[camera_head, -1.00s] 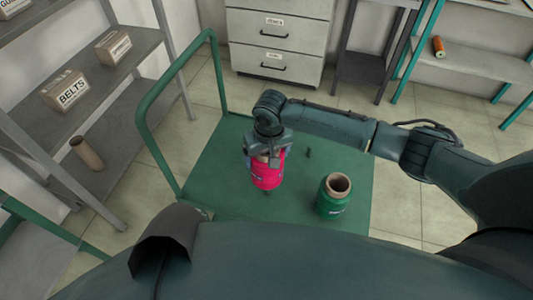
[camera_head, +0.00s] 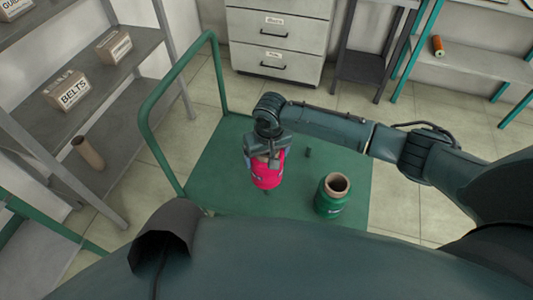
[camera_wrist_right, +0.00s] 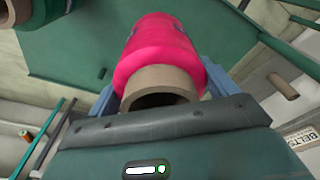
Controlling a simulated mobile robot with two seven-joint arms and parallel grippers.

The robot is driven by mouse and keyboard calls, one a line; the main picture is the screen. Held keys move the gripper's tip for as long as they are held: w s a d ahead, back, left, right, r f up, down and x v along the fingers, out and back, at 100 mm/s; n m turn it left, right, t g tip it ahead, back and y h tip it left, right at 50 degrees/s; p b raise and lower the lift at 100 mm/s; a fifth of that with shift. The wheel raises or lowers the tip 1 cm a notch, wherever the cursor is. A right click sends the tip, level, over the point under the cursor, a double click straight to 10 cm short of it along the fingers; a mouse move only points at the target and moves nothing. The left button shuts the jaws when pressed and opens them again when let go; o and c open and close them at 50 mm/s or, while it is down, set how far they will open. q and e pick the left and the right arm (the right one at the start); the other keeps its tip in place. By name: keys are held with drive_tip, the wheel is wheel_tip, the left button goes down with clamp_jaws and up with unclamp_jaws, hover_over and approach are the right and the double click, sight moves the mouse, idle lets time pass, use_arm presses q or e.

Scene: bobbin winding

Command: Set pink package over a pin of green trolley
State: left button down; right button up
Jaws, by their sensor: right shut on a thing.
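The pink package (camera_head: 267,171), wound on a brown cardboard tube, is held in my right gripper (camera_head: 264,153) above the deck of the green trolley (camera_head: 222,168). In the right wrist view the pink package (camera_wrist_right: 160,50) sits between the two blue fingers, its tube end facing the camera. A short dark green pin (camera_head: 308,153) stands bare on the deck, right of the package; it also shows in the wrist view (camera_wrist_right: 102,73). A small dark tip shows just below the package; whether the package is around or above it I cannot tell. My left gripper is out of view.
A green package (camera_head: 331,202) with a brown tube stands at the deck's front right. The trolley's green handle (camera_head: 145,125) rises at the left. Left is a grey shelf with boxes and a brown tube (camera_head: 88,153). Drawers (camera_head: 279,35) stand behind.

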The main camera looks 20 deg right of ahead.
drive_tip(key=shift+f+b, duration=1.05)
drive_tip(key=shift+f, duration=1.9)
drive_tip(key=shift+f+b, duration=0.65)
drive_tip(key=shift+f, duration=0.55)
drive_tip(key=o, duration=1)
